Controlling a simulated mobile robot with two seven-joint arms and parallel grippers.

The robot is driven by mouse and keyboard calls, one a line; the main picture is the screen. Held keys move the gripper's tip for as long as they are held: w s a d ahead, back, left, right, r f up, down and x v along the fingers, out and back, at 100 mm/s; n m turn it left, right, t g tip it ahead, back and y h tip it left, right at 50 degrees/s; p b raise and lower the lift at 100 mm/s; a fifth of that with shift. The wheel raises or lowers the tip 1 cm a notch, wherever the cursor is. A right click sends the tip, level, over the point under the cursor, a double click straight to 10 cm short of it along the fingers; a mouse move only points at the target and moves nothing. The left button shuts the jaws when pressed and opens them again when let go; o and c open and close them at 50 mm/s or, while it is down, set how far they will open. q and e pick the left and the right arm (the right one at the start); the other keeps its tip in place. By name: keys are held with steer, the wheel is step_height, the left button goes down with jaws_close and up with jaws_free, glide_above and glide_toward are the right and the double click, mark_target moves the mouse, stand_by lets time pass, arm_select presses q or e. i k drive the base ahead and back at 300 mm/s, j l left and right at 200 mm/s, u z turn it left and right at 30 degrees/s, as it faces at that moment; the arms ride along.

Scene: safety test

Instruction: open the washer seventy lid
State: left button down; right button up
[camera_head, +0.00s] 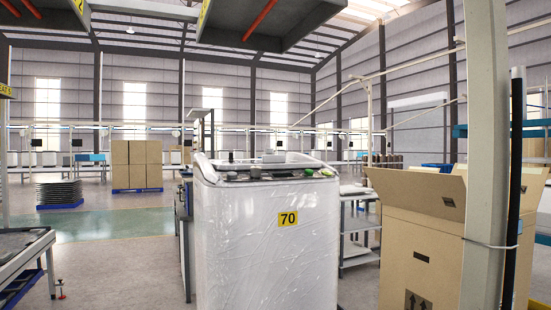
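The washer (262,240) stands upright in the middle of the head view. It is white, wrapped in clear wrinkled film, with a yellow label reading 70 (288,219) on its front. Its control panel (262,175) runs along the top front edge, with a green part near the right end. The lid is hard to make out at this low angle; a raised rim (205,168) shows at the top left, and I cannot tell whether the lid is open or shut. Neither of my grippers is in view.
A large open cardboard box (420,245) stands right of the washer, beside a pale post (484,160). A metal table (358,235) is behind the washer. A roller frame (25,260) is at the left edge. Open floor (115,265) lies between the frame and washer.

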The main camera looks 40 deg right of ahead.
mark_target(267, 161)
steer(key=l, duration=0.5)
steer(key=k+l+u, duration=0.1)
steer(key=l, duration=0.35)
steer(key=k+l, duration=0.1)
steer(key=l, duration=0.4)
